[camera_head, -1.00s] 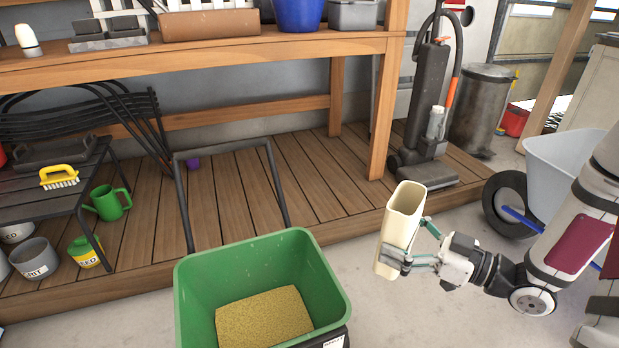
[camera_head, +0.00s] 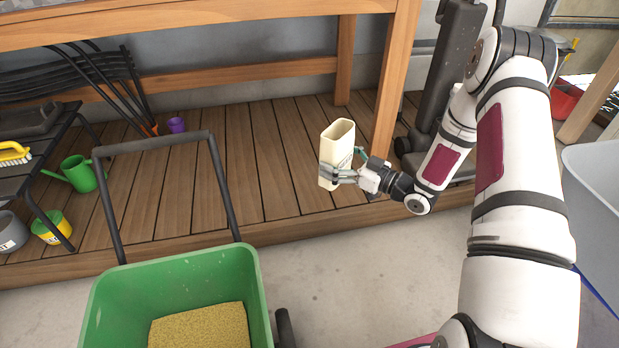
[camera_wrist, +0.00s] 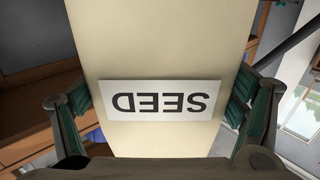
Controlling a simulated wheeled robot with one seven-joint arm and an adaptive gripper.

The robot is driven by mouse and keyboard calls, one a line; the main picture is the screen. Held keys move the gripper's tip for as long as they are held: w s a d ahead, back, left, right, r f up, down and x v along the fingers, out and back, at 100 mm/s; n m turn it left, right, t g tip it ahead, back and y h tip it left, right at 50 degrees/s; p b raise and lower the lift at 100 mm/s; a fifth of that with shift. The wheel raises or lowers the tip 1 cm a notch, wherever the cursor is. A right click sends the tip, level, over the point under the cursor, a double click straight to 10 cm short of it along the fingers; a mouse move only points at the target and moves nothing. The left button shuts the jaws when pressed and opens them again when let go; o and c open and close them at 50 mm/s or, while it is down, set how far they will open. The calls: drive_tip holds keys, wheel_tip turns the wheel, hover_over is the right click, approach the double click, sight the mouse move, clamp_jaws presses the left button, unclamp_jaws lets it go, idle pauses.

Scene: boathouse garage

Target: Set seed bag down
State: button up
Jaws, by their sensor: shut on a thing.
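The seed bag (camera_head: 335,150) is a cream, open-topped, upright container. My gripper (camera_head: 345,173) is shut on its lower part, coming from the right, and holds it in front of the wooden deck (camera_head: 270,190). I cannot tell whether its base touches the deck. In the wrist view the bag (camera_wrist: 160,50) fills the middle, with an upside-down white label (camera_wrist: 160,100) reading SEED. The fingers press on both sides of it.
A green cart (camera_head: 255,285) holding yellow grain stands in front of the deck, its black handle rising at the back. A wooden bench leg (camera_head: 395,85) stands close to the right of the bag. A green watering can (camera_head: 78,174) and pots are at left. Deck boards between are clear.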

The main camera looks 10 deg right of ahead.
drive_tip(key=w+a+f+m+t+h, duration=0.1)
drive_tip(key=w+f+m+t+h, duration=0.25)
drive_tip(key=w+f, duration=0.95)
drive_tip(key=w+a+f+m+h+p, duration=0.1)
drive_tip(key=w+f+m+h, duration=0.1)
drive_tip(key=f, duration=0.4)
drive_tip(key=w+a+f+m+h+p, duration=0.1)
drive_tip(key=w+f+m+h, duration=0.1)
drive_tip(key=f+h, duration=0.4)
drive_tip(key=shift+w+f+t, duration=0.35)
drive_tip(key=shift+w+t, duration=0.1)
drive_tip(key=shift+w, duration=0.45)
drive_tip(key=shift+m, duration=0.25)
drive_tip(key=shift+f+b, duration=2.15)
drive_tip(key=shift+f, duration=0.35)
drive_tip(key=shift+f, duration=0.75)
drive_tip(key=shift+f, duration=0.3)
